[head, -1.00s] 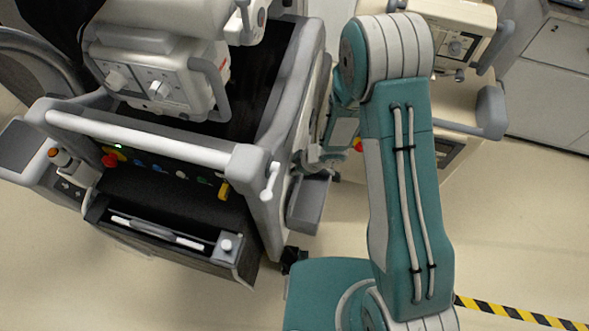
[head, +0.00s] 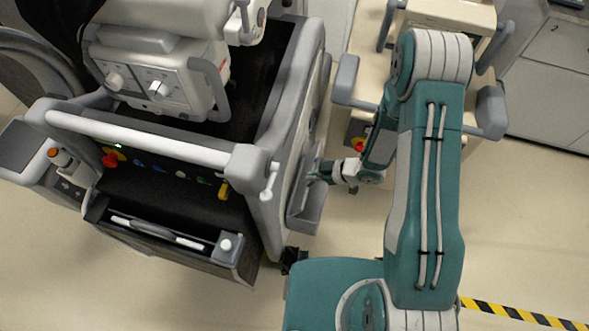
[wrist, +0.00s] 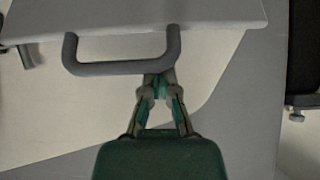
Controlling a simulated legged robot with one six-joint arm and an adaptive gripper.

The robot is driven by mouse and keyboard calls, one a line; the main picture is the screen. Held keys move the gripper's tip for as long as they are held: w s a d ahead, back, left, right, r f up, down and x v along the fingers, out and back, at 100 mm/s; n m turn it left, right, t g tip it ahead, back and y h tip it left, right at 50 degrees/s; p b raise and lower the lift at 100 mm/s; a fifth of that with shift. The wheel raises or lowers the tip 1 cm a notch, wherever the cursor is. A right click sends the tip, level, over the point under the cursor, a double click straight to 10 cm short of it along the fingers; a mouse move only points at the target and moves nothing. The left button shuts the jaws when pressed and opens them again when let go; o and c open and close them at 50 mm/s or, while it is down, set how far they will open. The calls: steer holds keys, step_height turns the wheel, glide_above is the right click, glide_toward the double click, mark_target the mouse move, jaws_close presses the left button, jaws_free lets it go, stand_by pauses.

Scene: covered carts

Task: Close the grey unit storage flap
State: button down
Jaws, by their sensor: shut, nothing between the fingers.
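The grey unit (head: 285,120) stands at the left in the head view. Its storage flap (head: 303,190) is a grey panel on the unit's right side, above a grey bin-like part, and stands at an angle to the side. In the wrist view the flap's pale panel (wrist: 210,12) crosses the top, with a grey U-shaped handle (wrist: 110,68) below its edge. My gripper (head: 318,178) is at the flap's outer side. In the wrist view my gripper (wrist: 160,78) is shut and empty, its fingertips at the handle's right end. Whether they touch it is unclear.
A beige cart (head: 440,110) with grey handles stands behind my arm. White cabinets (head: 555,80) are at the right. The unit's front has a push bar (head: 140,138) and an open tray (head: 160,235). Floor is free at the lower right, near striped tape (head: 520,314).

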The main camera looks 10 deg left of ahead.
steer(key=s+d+f+t+y, duration=0.1)
steer(key=d+f+y, duration=0.6)
steer(key=d+f, duration=0.3)
steer(key=shift+s+f+y, duration=0.25)
steer(key=shift+f+y, duration=0.05)
steer(key=shift+f, duration=1.25)
steer(key=shift+f, duration=0.1)
